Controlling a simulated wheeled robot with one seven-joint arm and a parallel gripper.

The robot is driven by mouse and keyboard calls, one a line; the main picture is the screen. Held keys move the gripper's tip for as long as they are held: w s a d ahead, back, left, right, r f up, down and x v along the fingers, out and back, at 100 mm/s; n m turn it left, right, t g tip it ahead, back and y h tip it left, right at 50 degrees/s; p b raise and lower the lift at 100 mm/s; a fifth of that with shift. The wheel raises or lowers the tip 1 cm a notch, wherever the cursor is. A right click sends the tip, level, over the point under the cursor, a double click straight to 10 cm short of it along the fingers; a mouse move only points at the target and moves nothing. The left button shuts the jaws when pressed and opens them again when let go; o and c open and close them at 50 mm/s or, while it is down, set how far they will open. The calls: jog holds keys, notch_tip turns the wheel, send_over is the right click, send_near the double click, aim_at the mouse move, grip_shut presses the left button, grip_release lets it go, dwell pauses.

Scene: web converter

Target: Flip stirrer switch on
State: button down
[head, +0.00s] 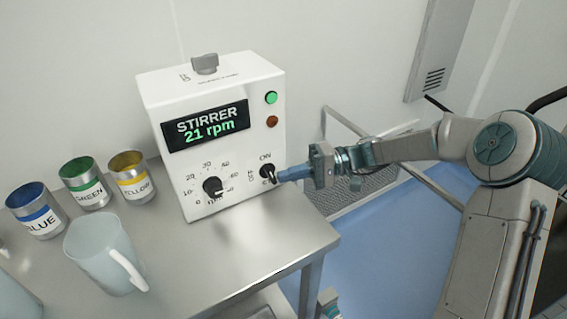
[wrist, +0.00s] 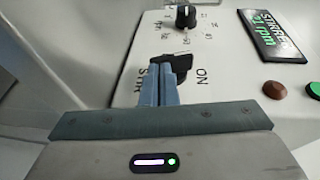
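The stirrer control box (head: 165,97) is white and stands on the metal table. Its display (head: 206,126) reads "STIRRER 21 rpm". The black on/off switch (head: 267,172) is at the lower right of its front, below the "ON" label; it also shows in the wrist view (wrist: 176,66). The exact angle of its handle is hard to tell. My gripper (head: 281,177) is at the switch from the right. In the wrist view its blue fingers (wrist: 162,80) are close together, with their tips at the switch; they partly hide it. I cannot tell whether they pinch the handle.
A green lamp (head: 271,98) is lit above a dull red-brown one (head: 272,121). A speed dial (head: 213,187) is left of the switch. Blue (head: 38,212), green (head: 86,184) and yellow (head: 132,177) labelled cans and a pale jug (head: 100,255) stand left on the table (head: 200,270).

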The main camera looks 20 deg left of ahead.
jog(key=shift+w+d+r, duration=0.1)
jog(key=shift+d+r, duration=0.05)
jog(key=r+v, duration=0.1)
jog(key=v, duration=1.2)
jog(key=shift+w+r+p, duration=0.3)
jog(key=shift+w+r, duration=0.15)
jog(key=shift+a, duration=0.2)
